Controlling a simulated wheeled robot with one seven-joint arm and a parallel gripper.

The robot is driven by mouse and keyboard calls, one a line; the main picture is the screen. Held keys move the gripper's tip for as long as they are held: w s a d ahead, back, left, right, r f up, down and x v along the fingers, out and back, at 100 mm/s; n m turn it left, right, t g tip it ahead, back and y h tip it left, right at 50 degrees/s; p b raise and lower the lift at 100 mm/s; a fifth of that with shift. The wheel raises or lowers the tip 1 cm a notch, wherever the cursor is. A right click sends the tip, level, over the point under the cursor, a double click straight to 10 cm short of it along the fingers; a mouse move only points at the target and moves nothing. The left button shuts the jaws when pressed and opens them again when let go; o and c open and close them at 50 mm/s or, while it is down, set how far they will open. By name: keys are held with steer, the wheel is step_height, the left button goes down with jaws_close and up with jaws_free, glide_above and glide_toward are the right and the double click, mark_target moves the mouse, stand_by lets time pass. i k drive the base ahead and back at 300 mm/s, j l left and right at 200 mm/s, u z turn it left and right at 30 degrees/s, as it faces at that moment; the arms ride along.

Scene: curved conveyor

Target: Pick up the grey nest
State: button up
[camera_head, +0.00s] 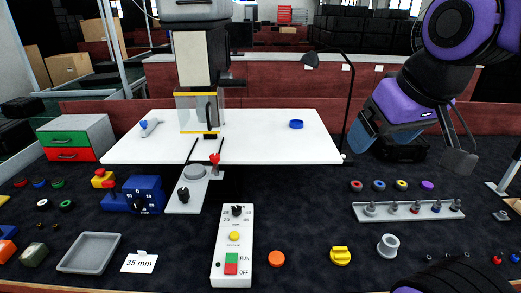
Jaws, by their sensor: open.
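A grey hollow ring-shaped piece (388,246), which may be the grey nest, stands on the dark mat at the right front. Another grey round piece (195,172) sits on a white plate near the middle, so I cannot be sure which is the nest. My gripper (459,160) hangs at the upper right, above and behind the row of small parts. It is open and holds nothing visible. It is well apart from both grey pieces.
A white holder strip (361,211) with several small parts lies behind the ring. A yellow knob (340,256) and an orange disc (276,258) are left of it. A grey tray (75,265) lies at the left front. A white raised table (260,125) stands behind.

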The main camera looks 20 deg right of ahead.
mark_target(193, 171)
steer(key=i+j, duration=0.15)
steer(key=j, duration=0.25)
steer(key=i+j+z, duration=0.1)
steer(key=j, duration=0.25)
steer(key=i+j, duration=0.25)
steer(key=j, duration=0.15)
steer(key=i+j+z, duration=0.1)
steer(key=j, duration=0.3)
steer(key=i, duration=0.05)
